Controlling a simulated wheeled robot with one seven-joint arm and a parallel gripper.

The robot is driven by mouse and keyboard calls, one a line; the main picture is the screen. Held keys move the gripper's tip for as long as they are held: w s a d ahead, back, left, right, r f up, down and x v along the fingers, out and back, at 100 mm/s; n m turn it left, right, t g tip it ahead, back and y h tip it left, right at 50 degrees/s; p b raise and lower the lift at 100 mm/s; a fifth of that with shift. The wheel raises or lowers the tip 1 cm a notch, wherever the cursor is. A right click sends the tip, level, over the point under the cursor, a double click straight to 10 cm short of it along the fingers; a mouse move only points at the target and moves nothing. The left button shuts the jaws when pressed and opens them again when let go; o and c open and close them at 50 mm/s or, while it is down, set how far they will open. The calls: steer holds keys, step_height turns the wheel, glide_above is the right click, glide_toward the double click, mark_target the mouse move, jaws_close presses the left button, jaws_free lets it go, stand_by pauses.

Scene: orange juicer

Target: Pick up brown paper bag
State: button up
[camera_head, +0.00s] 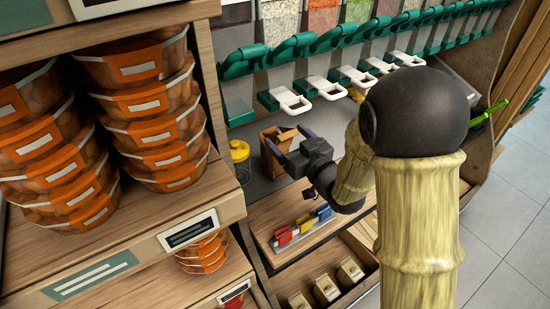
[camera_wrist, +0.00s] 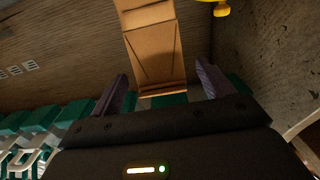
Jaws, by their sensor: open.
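The brown paper bag (camera_head: 272,150) stands on the grey counter below the row of dispensers. In the wrist view the bag (camera_wrist: 158,48) is ahead of my gripper (camera_wrist: 160,90), between the lines of its two purple-grey fingers. My gripper is open and empty, and the fingertips are apart with the near edge of the bag about level with them. In the head view my gripper (camera_head: 291,143) is right at the bag and covers part of its right side. I cannot tell whether a finger touches the bag.
A yellow-lidded container (camera_head: 238,152) stands just left of the bag; its yellow part (camera_wrist: 221,8) shows in the wrist view. Dispensers with white spouts (camera_head: 325,88) line the back. A shelf with orange tubs (camera_head: 160,120) is on the left. Coloured clips (camera_head: 303,227) lie on a lower wooden ledge.

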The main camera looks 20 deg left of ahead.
step_height(320, 180, down, 7)
steer(key=w+a+b, duration=0.1)
stand_by(0.3)
steer(key=shift+w+a, duration=0.1)
steer(key=shift+a, duration=0.1)
steer(key=x, duration=0.5)
steer(key=shift+w+a, duration=0.25)
steer(key=c, duration=1.4)
steer(key=shift+c, duration=0.2)
